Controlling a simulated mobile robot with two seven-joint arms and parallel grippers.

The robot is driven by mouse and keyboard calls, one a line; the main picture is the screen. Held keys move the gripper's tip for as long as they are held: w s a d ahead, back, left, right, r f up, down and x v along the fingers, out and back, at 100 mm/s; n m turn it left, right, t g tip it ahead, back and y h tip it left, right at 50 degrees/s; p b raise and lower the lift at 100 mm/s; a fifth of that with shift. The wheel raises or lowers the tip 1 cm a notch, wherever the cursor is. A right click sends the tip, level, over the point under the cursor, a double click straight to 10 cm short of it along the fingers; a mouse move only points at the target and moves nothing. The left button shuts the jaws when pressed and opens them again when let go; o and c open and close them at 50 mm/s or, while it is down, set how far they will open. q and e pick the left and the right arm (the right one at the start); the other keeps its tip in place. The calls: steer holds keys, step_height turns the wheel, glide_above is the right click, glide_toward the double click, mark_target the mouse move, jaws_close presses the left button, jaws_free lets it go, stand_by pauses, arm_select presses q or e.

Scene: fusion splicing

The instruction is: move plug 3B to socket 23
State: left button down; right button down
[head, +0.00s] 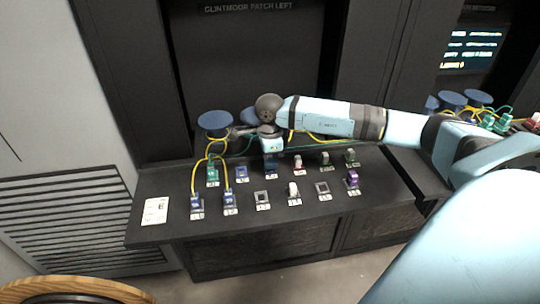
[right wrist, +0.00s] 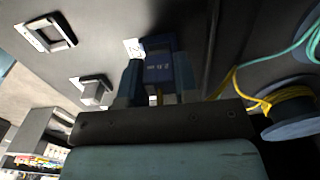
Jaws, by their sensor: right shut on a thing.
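My right gripper (head: 270,150) is over the back row of the dark bench, and its fingers are closed on a dark blue plug (right wrist: 158,68). The plug sits between the two fingers in the right wrist view, by a white label (right wrist: 133,48); its own markings are too blurred to read surely. I cannot tell whether it is seated in a socket. Empty square sockets (head: 262,198) and (head: 322,188) show in the front row; an empty socket also shows in the right wrist view (right wrist: 45,36). Socket numbers are too small to read. My left gripper is out of view.
Two blue plugs (head: 196,203) with yellow cables stand front left, a teal plug (head: 212,175) behind them. A white plug (head: 293,190) and a purple plug (head: 352,178) stand in the front row. Blue cable spools (head: 215,121) are at the back. A white card (head: 155,211) lies left.

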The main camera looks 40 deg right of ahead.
steer(key=shift+f+b, duration=0.45)
steer(key=shift+f, duration=0.1)
steer(key=c, duration=0.8)
jaws_free()
steer(key=shift+r, duration=0.1)
step_height(320, 180, up, 14)
steer(key=shift+f, duration=0.15)
